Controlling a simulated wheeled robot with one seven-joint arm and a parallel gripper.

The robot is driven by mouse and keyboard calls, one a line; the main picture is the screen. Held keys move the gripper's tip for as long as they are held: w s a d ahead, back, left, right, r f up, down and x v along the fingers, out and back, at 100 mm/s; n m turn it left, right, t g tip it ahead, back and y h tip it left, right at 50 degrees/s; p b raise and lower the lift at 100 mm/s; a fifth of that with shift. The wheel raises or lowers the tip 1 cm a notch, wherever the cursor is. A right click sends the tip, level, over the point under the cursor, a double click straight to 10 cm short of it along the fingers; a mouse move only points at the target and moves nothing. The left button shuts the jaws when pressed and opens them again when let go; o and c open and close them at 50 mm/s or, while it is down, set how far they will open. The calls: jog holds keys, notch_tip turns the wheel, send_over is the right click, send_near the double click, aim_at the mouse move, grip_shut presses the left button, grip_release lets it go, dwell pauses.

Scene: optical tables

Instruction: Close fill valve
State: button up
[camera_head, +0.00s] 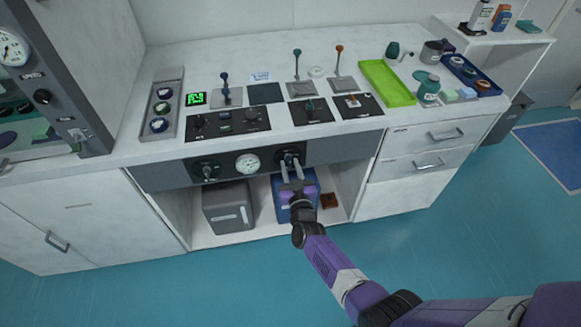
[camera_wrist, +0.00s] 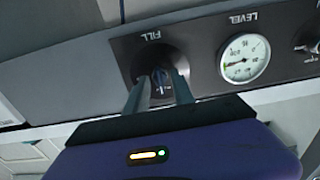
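The fill valve is a dark round fitting with a bluish handle (camera_wrist: 159,82) under the upside-down FILL label (camera_wrist: 153,36) in the wrist view. In the head view it is at the right end of the dark front panel below the counter, largely hidden by my fingers. My gripper (camera_head: 291,163) reaches up to it from below. In the wrist view the two grey fingers of my gripper (camera_wrist: 159,92) stand apart, one on each side of the handle. A gap seems to show between handle and fingers; contact is not clear.
A round LEVEL gauge (camera_wrist: 243,58) sits beside the fill valve, with another valve (camera_head: 208,170) at the panel's other end. The counter edge overhangs above. A grey box (camera_head: 228,207) and a blue box (camera_head: 283,207) stand on the shelf below.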

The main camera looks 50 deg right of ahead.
jog(key=p+v, duration=0.2)
jog(key=v, duration=0.5)
jog(key=shift+s+a, duration=0.2)
jog(key=shift+s, duration=0.15)
dwell(0.4)
